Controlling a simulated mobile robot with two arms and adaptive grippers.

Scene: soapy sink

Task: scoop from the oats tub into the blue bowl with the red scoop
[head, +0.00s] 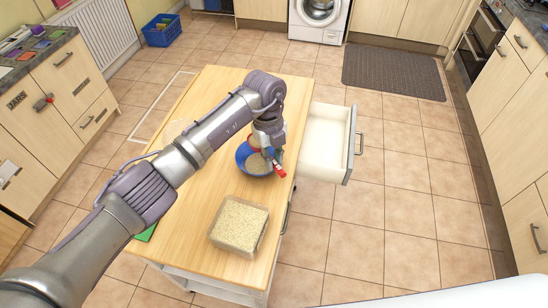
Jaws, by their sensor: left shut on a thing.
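The oats tub (212,240) is a clear, square container filled with pale oats, near the front of the wooden island top. The blue bowl (241,157) stands farther back, by the right edge, with beige oats showing inside. My left gripper (269,148) is over the bowl, pointing down, and is shut on the red scoop (280,170). The scoop's red handle shows past the fingers at the bowl's right side. Its head is mostly hidden by the gripper, so I cannot tell how full it is. My right gripper is out of view.
An open, empty drawer (322,141) sticks out from the island's right side, close to the bowl. A green item (147,234) lies at the left edge, partly behind my left arm. The island's far end (228,82) is clear.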

